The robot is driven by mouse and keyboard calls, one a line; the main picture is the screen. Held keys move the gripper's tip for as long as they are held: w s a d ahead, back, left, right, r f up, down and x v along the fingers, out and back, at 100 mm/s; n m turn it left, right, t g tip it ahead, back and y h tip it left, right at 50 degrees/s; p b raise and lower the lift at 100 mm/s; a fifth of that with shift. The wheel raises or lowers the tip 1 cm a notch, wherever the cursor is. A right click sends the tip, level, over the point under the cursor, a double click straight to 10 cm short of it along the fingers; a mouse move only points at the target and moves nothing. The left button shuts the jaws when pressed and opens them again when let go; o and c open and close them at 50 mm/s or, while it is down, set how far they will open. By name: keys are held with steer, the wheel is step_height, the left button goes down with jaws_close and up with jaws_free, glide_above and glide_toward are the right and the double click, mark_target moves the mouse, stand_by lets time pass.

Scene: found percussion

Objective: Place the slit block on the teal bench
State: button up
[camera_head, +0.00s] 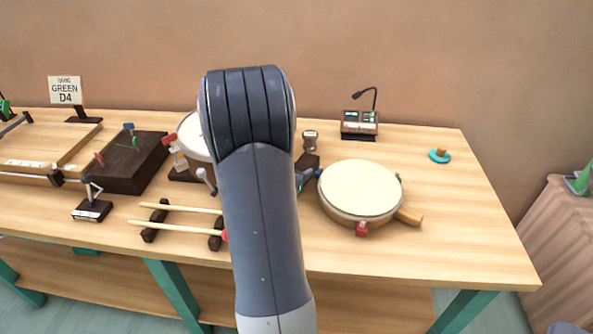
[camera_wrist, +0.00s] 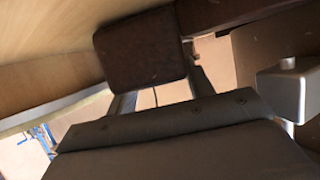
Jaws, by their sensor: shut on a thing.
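My gripper (camera_head: 303,181) is mostly hidden behind my forearm in the head view, just left of the round drum. It is shut on a dark brown block, which I take for the slit block (camera_wrist: 140,48); a dark brown piece of it also shows beside my arm in the head view (camera_head: 310,160). The block's slit is not clear. The bench with teal legs (camera_head: 450,240) has a pale wooden top that lies under the gripper. I cannot tell whether the block touches the bench top.
The round drum with a wooden handle (camera_head: 360,188) is close on the right. Two beaters (camera_head: 175,230) rest on dark stands at the left front. A microphone console (camera_head: 360,122) and a small grey-brown stamp-like object (camera_head: 310,140) stand behind. The bench's right end is mostly free.

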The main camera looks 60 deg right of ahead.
steer(key=shift+f+b, duration=0.15)
steer(key=shift+b, duration=0.15)
steer(key=o, duration=1.1)
steer(key=shift+o, duration=0.2)
